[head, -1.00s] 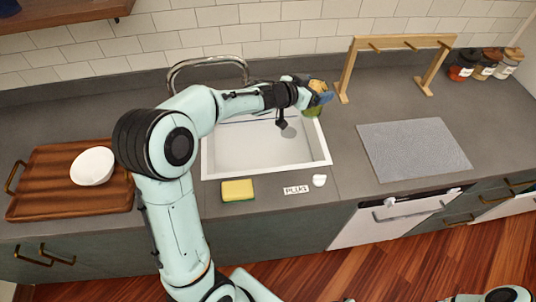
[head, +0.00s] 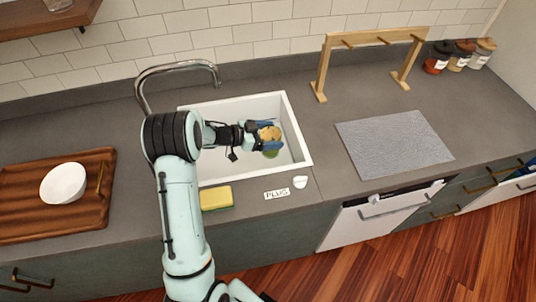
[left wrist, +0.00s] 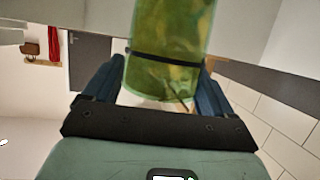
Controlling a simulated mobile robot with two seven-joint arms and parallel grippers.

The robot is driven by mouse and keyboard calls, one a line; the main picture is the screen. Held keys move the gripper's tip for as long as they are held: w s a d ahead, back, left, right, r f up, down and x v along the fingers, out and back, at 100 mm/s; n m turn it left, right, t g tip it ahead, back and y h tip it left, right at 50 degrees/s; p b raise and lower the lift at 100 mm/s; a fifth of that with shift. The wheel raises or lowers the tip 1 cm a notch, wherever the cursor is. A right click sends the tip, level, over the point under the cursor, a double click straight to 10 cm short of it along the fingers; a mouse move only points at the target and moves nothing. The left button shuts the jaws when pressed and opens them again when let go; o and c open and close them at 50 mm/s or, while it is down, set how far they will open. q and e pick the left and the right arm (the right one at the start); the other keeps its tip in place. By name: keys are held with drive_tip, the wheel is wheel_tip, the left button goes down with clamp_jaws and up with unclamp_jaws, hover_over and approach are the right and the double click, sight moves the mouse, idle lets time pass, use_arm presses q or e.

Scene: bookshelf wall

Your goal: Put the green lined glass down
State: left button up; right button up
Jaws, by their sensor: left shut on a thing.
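The green lined glass (left wrist: 168,48) is see-through green with a dark line around it. In the left wrist view it stands between the two blue fingers of my left gripper (left wrist: 165,95), which is shut on it. In the head view my left gripper (head: 268,137) is over the white sink (head: 215,172). Green of the glass (head: 270,154) shows beside the fingers there, with a yellowish part between them. The fingers hide much of the glass. I cannot tell whether its base touches the sink floor. My right gripper is not in view.
A yellow-green sponge (head: 216,198), a PLUG label (head: 277,194) and a small white piece (head: 300,182) lie along the sink's front edge. A grey mat (head: 394,143) and wooden rack (head: 319,72) are right. A tray (head: 30,211) with a white bowl (head: 63,183) is left.

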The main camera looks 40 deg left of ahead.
sight(263, 154)
use_arm(q)
wheel_tip(263, 154, down, 10)
drive_tip(key=shift+w+f, duration=0.15)
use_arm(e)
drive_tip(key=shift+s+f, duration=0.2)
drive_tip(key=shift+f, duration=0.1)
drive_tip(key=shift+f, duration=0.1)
use_arm(q)
drive_tip(key=shift+f+b, duration=0.15)
drive_tip(key=shift+b, duration=0.15)
drive_tip(key=o, duration=1.3)
drive_tip(key=shift+f, duration=0.1)
drive_tip(key=shift+o, duration=1)
drive_tip(key=shift+r, duration=0.35)
drive_tip(key=b+v, duration=0.1)
drive_tip(key=v, duration=1.1)
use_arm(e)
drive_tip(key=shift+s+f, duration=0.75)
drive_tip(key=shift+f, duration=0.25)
